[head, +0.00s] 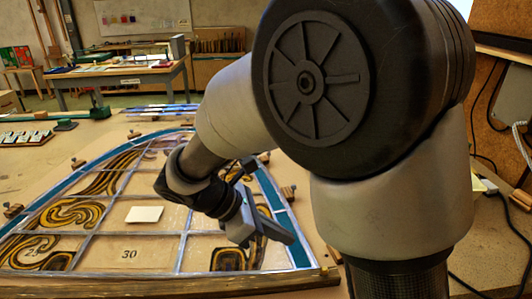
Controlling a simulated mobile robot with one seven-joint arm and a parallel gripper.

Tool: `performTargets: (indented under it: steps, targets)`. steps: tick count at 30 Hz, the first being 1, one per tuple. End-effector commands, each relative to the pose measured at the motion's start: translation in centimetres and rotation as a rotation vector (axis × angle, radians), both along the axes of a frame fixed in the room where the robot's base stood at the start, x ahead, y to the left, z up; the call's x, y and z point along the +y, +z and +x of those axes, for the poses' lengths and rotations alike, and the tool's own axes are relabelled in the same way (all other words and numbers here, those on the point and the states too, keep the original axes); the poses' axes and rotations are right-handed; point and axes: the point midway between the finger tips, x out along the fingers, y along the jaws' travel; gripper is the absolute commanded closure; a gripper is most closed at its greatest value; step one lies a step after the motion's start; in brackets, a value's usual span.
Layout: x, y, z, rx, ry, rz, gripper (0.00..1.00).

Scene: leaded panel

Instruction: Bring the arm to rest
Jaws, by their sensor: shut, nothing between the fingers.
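My arm rises large at the right of the head view, its elbow bent, its forearm reaching down and left. My gripper (282,234) hangs at the end of it over the right part of the leaded panel (178,240). It is shut with nothing in it. The panel lies flat, with a blue curved border, pale lead lines and swirled amber and black pieces. The arm hides part of the panel's right side. Whether the fingertips touch the panel cannot be told.
A small white card (144,214) lies on the panel. Wooden blocks (14,211) stand around its edge. A wooden batten (165,287) runs along the front. Cables (500,225) lie at the right. A workbench (120,72) stands behind, with open floor before it.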

Motion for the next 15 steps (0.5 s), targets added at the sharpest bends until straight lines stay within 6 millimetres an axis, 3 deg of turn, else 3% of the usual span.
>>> performTargets:
  steps: [5, 10, 15]
  targets:
    - [-2.8, 2.4, -1.9, -0.13, -0.212, 0.147, 1.0]
    - [-6.0, 5.2, -5.8, -0.374, -0.611, 0.421, 1.0]
    - [-7.3, 7.2, -8.6, -0.593, -0.964, 0.676, 1.0]
